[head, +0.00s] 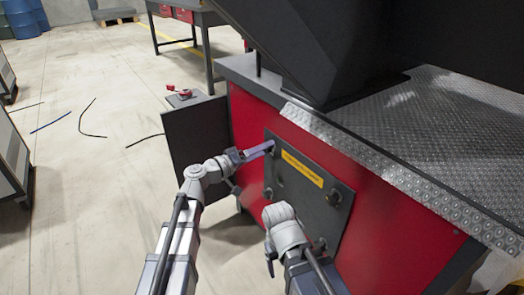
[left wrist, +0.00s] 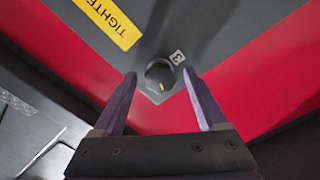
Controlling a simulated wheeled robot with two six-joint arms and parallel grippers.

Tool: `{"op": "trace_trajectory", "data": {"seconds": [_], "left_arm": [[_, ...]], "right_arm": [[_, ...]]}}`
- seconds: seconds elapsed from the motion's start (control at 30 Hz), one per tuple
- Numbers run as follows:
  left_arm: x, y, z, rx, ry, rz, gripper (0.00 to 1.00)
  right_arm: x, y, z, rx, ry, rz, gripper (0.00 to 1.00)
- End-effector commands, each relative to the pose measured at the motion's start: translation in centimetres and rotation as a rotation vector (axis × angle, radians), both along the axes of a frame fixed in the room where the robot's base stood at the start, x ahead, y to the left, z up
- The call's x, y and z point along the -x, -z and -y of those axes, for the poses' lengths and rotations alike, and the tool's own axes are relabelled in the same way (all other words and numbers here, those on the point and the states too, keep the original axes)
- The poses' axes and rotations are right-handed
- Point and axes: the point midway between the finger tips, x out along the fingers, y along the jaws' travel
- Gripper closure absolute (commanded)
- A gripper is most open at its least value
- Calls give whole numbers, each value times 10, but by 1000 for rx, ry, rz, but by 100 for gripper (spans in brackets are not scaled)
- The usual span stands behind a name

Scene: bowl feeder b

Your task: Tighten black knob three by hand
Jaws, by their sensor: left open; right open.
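Black knob three (left wrist: 160,77) sits on a dark grey panel, with a small "3" label (left wrist: 177,57) beside it. A yellow mark shows on its face. My left gripper (left wrist: 159,78) is open, with one fingertip on each side of the knob and visible gaps to it. In the head view my left gripper (head: 268,148) is at the panel's upper left corner, largely covering the knob there. My right gripper (head: 270,258) is low in front of the panel, partly hidden by its own wrist, and holds nothing that I can see.
The grey panel (head: 300,205) on the red housing (head: 395,235) bears a yellow strip (head: 302,169) and other black knobs, at right (head: 334,198), lower left (head: 268,192) and lower right (head: 320,243). A dark box (head: 195,130) with a red-topped device (head: 180,94) stands left.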

Motion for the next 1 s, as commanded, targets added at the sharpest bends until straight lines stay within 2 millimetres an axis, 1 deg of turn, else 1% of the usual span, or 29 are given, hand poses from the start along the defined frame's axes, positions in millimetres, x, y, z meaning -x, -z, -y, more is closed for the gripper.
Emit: {"op": "trace_trajectory", "data": {"seconds": [0.07,0.4,0.5,0.7,1.0], "left_arm": [[4,0,-5,0,-1,0,25],[36,0,-48,0,-4,0,25],[42,0,-57,0,-3,0,25],[46,0,-63,0,0,0,25],[47,2,-62,-9,4,-5,25]], "right_arm": [[0,0,0,0,0,0,25],[0,0,0,0,0,0,25],[0,0,0,0,0,0,25],[0,0,0,0,0,0,25],[0,0,0,0,0,0,25]]}}
